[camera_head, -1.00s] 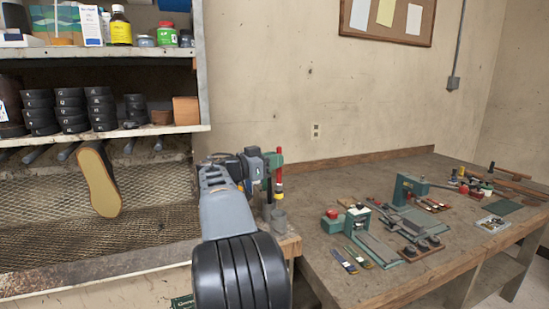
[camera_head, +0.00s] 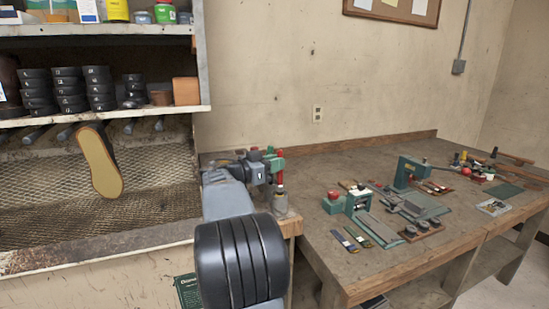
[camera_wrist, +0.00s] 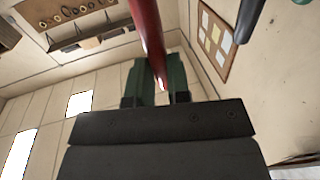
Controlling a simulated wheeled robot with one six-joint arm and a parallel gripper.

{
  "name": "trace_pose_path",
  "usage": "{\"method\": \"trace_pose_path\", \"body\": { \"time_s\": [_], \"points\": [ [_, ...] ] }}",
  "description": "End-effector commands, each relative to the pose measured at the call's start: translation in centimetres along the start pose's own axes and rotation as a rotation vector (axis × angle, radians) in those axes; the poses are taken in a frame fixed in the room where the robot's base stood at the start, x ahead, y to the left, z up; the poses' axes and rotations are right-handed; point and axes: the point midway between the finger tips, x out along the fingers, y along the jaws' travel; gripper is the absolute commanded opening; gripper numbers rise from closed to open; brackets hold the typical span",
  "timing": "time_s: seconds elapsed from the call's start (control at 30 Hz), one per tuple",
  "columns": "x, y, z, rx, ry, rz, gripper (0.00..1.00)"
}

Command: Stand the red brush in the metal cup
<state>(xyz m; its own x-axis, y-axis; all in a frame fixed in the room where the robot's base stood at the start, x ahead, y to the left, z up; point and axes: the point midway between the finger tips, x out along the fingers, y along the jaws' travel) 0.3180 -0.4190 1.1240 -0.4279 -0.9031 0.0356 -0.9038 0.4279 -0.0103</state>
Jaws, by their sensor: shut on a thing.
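The red brush (camera_head: 281,178) is held upright in my gripper (camera_head: 277,165), whose green fingers are shut on it. In the wrist view the red handle (camera_wrist: 148,28) runs between the green fingers (camera_wrist: 158,82). The metal cup (camera_head: 280,205) stands directly below the gripper, near the left front corner of the workbench. The brush's lower end meets the cup's mouth and seems to be inside it. The cup's inside is hidden, so I cannot tell how deep the brush is or whether it touches the bottom.
The workbench (camera_head: 330,265) stretches right, with a green press (camera_head: 410,172), a red-topped green tool (camera_head: 335,202) and small brushes (camera_head: 343,240). A shelf unit (camera_head: 100,118) with black rolls and a hanging sole (camera_head: 100,165) stands left. Bare bench lies behind the cup.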

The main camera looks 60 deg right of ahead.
Motion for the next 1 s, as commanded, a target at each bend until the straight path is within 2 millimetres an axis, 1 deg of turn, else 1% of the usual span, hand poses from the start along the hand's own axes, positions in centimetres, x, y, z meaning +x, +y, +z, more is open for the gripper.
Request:
{"method": "trace_pose_path", "body": {
  "time_s": [0.1, 0.3, 0.97, 1.0],
  "points": [
    [0.0, 0.0, 0.9, 0.000, 0.000, 0.000, 0.00],
    [-0.1, 0.0, 1.4, 0.000, 0.000, 0.000, 0.00],
    [-0.1, 0.0, 1.6, -0.001, 0.000, 0.000, 0.00],
    [-0.1, 0.0, 1.6, -0.001, 0.000, 0.000, 0.18]
  ]
}}
